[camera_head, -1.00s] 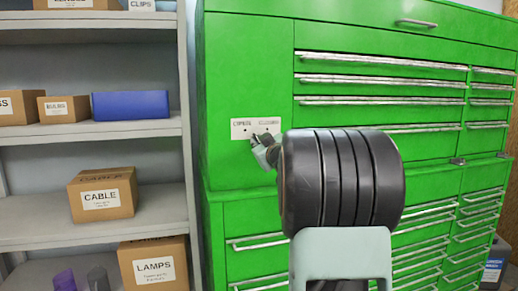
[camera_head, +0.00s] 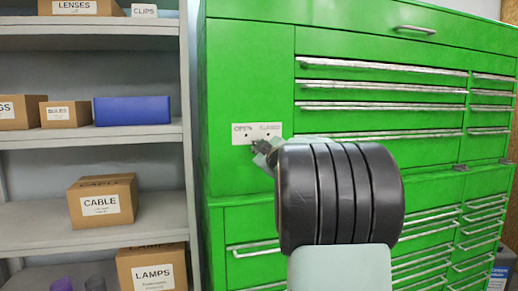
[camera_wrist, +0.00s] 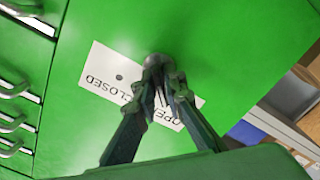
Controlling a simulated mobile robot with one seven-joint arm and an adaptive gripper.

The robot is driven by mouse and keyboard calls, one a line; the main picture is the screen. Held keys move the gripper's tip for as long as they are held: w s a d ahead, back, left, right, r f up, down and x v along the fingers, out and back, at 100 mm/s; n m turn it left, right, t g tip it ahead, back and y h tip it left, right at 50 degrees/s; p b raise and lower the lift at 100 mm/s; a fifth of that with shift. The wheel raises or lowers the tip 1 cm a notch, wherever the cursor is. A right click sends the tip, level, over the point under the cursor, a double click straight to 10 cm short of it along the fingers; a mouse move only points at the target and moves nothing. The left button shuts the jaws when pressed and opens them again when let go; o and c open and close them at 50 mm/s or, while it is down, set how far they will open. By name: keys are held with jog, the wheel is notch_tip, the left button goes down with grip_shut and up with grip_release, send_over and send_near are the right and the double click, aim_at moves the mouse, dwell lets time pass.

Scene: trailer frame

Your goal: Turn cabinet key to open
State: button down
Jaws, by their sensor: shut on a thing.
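The green cabinet (camera_head: 245,80) has a white plate (camera_head: 243,136) with OPEN and CLOSED labels and small dark dots on its left door. The plate also shows upside down in the wrist view (camera_wrist: 98,75). My gripper (camera_head: 261,150) reaches the plate's lower edge from the right. In the wrist view, my gripper (camera_wrist: 164,82) has its fingers closed together around the key, with a dark grey round piece (camera_wrist: 158,60) at the tips against the door. The fingers hide most of the key and part of the OPEN label, so its exact turn angle is unclear. The left door looks flush.
Drawers with long metal handles (camera_head: 382,88) fill the cabinet to the right. A grey shelf (camera_head: 60,238) stands close on the left with cardboard boxes (camera_head: 102,203) and a blue bin (camera_head: 132,110). My dark arm link covers the cabinet's middle.

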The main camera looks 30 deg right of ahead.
jog(key=c, duration=2.1)
grip_release()
jog(key=v, duration=1.2)
jog(key=shift+a, duration=0.1)
